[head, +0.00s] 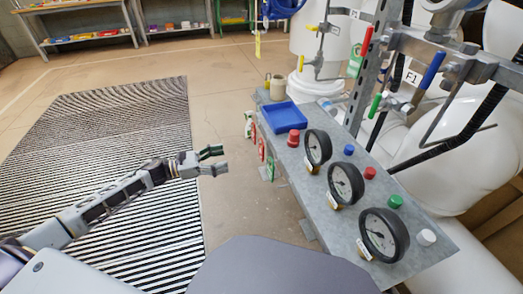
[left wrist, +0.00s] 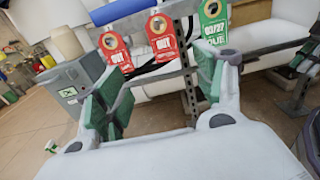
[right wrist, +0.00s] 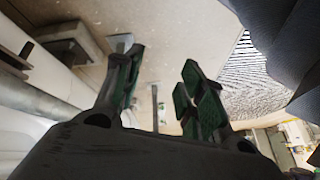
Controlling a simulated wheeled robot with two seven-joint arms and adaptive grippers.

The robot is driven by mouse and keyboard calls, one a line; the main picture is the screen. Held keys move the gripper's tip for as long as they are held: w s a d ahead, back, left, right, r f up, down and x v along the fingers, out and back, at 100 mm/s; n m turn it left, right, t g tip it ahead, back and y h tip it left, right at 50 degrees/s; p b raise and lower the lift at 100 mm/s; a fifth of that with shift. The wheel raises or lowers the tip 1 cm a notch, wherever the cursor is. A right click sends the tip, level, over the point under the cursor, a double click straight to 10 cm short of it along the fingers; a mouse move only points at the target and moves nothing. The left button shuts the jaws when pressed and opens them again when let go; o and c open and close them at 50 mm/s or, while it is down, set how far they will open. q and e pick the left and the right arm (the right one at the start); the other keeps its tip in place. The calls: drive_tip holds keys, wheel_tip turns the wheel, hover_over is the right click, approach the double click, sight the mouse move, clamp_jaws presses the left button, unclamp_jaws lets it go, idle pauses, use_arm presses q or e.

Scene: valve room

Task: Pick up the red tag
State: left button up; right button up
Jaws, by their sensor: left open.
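In the left wrist view two red tags, a left one (left wrist: 115,48) and a middle one (left wrist: 163,38), hang in a row with a green tag (left wrist: 213,24) on the right. A red tag (head: 262,150) also shows edge-on at the bench's left side in the head view. My left gripper (head: 222,160) is open and empty, left of the hanging tags and apart from them. In its wrist view the fingers (left wrist: 157,68) stand apart; the left finger overlaps the left tag's edge and the right finger overlaps the green tag. My right gripper (right wrist: 160,70) is open and empty, pointing at floor.
The grey metal bench (head: 310,200) carries a blue tray (head: 283,116), several gauges and coloured caps. Valve pipes and white tanks stand behind and right. A striped mat (head: 110,130) covers the floor left; floor between mat and bench is clear.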

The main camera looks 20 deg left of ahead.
use_arm(q)
drive_tip(key=shift+d, duration=0.1)
use_arm(e)
drive_tip(key=shift+f, duration=0.1)
use_arm(q)
approach(260, 150)
drive_tip(key=shift+x, duration=1.7)
drive_tip(key=shift+w+d+f+b, duration=0.1)
drive_tip(key=shift+w+b, duration=0.1)
drive_tip(key=shift+b, duration=0.2)
use_arm(e)
drive_tip(key=shift+a+f, duration=0.2)
drive_tip(key=shift+f, duration=0.65)
drive_tip(key=shift+w+r+t, duration=0.2)
drive_tip(key=shift+w+t, duration=0.05)
drive_tip(key=shift+t, duration=0.05)
use_arm(q)
drive_tip(key=shift+d, duration=0.1)
